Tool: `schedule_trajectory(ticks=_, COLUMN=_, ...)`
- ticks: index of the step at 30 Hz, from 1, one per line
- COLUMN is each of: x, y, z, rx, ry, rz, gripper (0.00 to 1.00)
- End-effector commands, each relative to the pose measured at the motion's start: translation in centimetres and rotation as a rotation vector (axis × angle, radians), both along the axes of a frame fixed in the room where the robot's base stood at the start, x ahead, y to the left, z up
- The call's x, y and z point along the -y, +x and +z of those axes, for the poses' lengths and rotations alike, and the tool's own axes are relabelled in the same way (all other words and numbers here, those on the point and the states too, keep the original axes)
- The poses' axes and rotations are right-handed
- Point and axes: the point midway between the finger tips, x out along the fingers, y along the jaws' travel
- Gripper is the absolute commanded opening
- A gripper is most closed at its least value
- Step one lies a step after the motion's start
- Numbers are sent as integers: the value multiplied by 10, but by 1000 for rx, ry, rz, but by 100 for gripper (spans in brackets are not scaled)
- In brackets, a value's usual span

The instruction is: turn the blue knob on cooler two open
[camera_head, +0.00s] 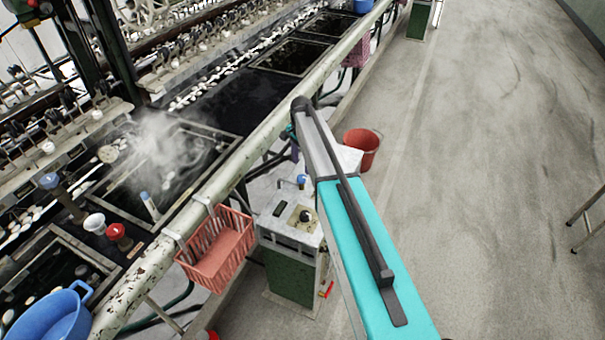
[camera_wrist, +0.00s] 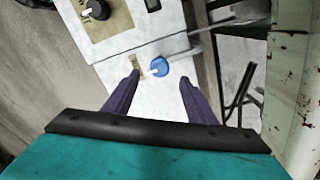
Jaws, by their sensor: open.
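A blue knob (camera_head: 301,180) shows on the white top of a green cooler (camera_head: 290,272), beside my arm; no number is readable. In the wrist view the blue knob (camera_wrist: 159,67) has a pale pointer on its left, near a small yellowish label (camera_wrist: 136,63). My gripper (camera_wrist: 160,79) is open, with its two purple fingers either side of the knob's near edge. The knob lies just beyond the line between the fingertips, and no contact is visible. In the head view my gripper (camera_head: 294,151) is mostly hidden behind my arm.
A black dial (camera_head: 305,216) and small display (camera_head: 284,204) sit on the cooler top. A painted rail (camera_head: 255,150) runs alongside, with a pink basket (camera_head: 218,249) hanging from it. A red bucket (camera_head: 362,148) stands behind the cooler.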

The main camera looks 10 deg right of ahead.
Motion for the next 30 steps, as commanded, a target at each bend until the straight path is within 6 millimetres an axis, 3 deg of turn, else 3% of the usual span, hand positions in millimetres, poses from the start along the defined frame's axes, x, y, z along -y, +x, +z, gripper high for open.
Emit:
schedule_trajectory(ticks=15, x=1, y=0, z=-57, rx=-1, ry=0, rz=-1, gripper=51)
schedule_trajectory(ticks=30, x=2, y=0, z=-69, rx=0, ry=0, rz=-2, gripper=51)
